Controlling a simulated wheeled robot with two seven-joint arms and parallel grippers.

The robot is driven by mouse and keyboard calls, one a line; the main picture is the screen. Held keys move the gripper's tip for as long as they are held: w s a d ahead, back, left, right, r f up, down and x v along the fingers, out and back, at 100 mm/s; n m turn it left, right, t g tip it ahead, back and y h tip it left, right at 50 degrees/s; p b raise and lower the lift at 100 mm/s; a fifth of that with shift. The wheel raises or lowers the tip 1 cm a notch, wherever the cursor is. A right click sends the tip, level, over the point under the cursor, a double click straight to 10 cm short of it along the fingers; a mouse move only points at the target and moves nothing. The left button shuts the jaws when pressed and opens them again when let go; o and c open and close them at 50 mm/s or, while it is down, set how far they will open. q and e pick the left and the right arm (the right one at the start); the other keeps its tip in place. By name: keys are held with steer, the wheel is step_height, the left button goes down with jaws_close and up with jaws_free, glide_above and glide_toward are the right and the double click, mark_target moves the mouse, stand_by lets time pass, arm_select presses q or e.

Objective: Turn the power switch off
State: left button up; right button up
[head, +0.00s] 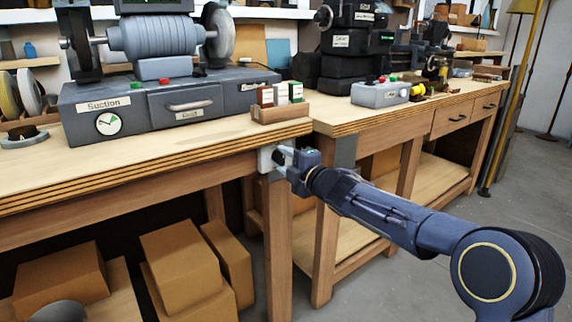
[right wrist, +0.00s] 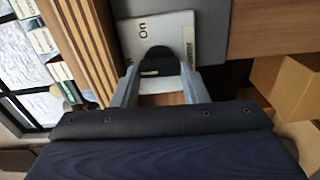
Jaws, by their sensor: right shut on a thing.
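The power switch is a pale plate (right wrist: 175,25) fixed at the bench's front edge, with a black lever (right wrist: 158,58) on it. In the right wrist view "On" is printed at the plate's far end; smaller lettering nearer me is too small to read surely. In the head view the plate (head: 265,158) shows as a light patch at the bench corner, partly covered by my gripper. My right gripper (head: 284,157) is shut on the lever, with a finger (right wrist: 130,88) on each side. The lever's exact tilt is hard to tell.
On the bench (head: 215,135) stand a grey suction machine (head: 150,105) and a small wooden box with coloured blocks (head: 278,110). A second bench holds a grey control box (head: 380,93). Cardboard boxes (head: 180,262) lie below. The floor at right is mostly clear.

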steer(key=shift+f+n, duration=0.1)
steer(key=shift+n, duration=0.3)
steer(key=o, duration=1)
steer(key=shift+s+d, duration=0.1)
steer(key=v, duration=0.7)
steer(key=shift+s+d, duration=0.2)
steer(key=shift+s, duration=0.05)
